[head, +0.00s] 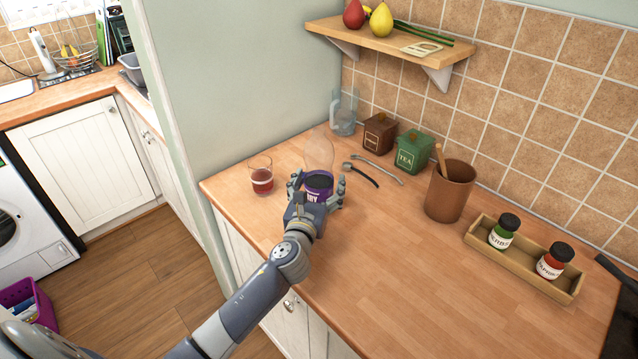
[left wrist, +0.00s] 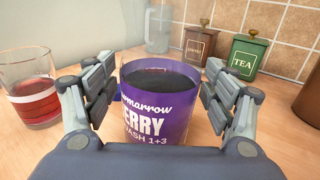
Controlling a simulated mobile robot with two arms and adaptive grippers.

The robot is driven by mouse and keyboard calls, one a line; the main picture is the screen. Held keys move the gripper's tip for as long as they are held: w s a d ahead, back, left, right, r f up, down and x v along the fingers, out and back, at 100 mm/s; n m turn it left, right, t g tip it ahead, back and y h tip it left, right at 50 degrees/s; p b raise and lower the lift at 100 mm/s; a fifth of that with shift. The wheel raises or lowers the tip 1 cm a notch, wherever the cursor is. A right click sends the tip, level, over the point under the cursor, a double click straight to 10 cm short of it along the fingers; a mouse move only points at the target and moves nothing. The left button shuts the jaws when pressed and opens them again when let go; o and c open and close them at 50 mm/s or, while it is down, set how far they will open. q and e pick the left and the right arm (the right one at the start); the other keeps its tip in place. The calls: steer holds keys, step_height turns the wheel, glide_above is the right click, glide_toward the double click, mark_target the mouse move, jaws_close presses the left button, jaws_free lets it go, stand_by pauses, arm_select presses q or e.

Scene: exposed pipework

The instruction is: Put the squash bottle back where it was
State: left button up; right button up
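The squash bottle (head: 318,187) stands upright on the wooden worktop, with a purple label, dark liquid inside and a clear upper part. In the left wrist view the bottle (left wrist: 158,112) is straight ahead, between the fingers. My left gripper (head: 316,190) is around the bottle at label height, with fingers on both sides. In the left wrist view the left gripper (left wrist: 160,90) looks open, with narrow gaps beside the bottle; firm contact does not show. My right gripper is not in view.
A glass of red drink (head: 261,177) stands close left of the bottle. A brown pot (head: 450,192) and jar tray (head: 522,262) stand right. The front worktop is clear.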

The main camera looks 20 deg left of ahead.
arm_select(q)
steer(key=shift+r, duration=0.25)
steer(key=s, duration=0.4)
steer(key=s+d, duration=0.1)
steer(key=s, duration=0.3)
steer(key=s+d+b, duration=0.1)
steer(key=s, duration=0.2)
steer(key=shift+s+d+f, duration=0.1)
steer(key=shift+s+d, duration=0.05)
steer(key=shift+s, duration=0.25)
